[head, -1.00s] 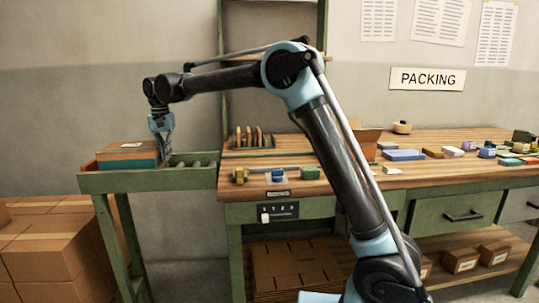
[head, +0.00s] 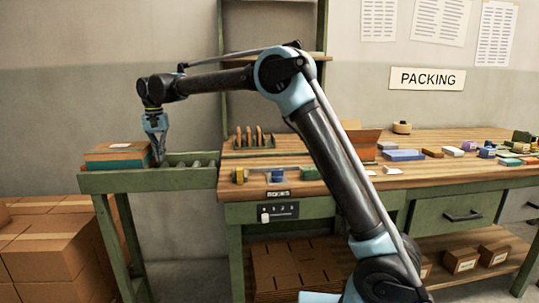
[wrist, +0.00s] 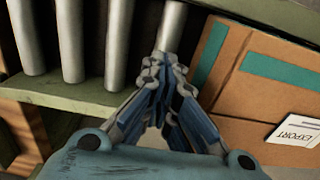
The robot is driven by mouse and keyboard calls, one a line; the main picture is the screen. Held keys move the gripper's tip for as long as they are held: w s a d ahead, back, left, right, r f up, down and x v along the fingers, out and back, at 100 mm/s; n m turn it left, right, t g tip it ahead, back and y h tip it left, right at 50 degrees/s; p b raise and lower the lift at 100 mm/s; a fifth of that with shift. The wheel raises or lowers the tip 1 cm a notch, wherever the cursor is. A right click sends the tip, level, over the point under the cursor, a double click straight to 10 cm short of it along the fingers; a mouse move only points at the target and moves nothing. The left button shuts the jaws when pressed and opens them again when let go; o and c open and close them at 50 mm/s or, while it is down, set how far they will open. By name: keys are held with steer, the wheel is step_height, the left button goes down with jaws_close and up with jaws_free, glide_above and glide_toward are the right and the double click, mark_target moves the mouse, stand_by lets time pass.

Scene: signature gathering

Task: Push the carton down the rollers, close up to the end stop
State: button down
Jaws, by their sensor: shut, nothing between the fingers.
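The brown carton (head: 112,160) with a teal band and a white label sits on the green-framed roller conveyor (head: 180,179), near its left end. In the wrist view the carton (wrist: 262,75) lies to the right, its label reading EXPORT. My gripper (head: 158,163) is shut and empty, pointing down beside the carton's right side. In the wrist view the closed fingertips (wrist: 163,62) are next to the carton's near side; I cannot tell whether they touch it. The end stop at the conveyor's left end is not clearly visible behind the carton.
Bare rollers (wrist: 68,40) lie on the side of my gripper away from the carton. A wooden packing bench (head: 330,182) with small coloured items adjoins the conveyor on the right. Stacked cartons (head: 45,245) stand on the floor below left.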

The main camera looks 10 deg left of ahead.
steer(key=shift+w+d+r, duration=0.1)
steer(key=shift+d, duration=0.3)
step_height(320, 180, up, 12)
stand_by(1.0)
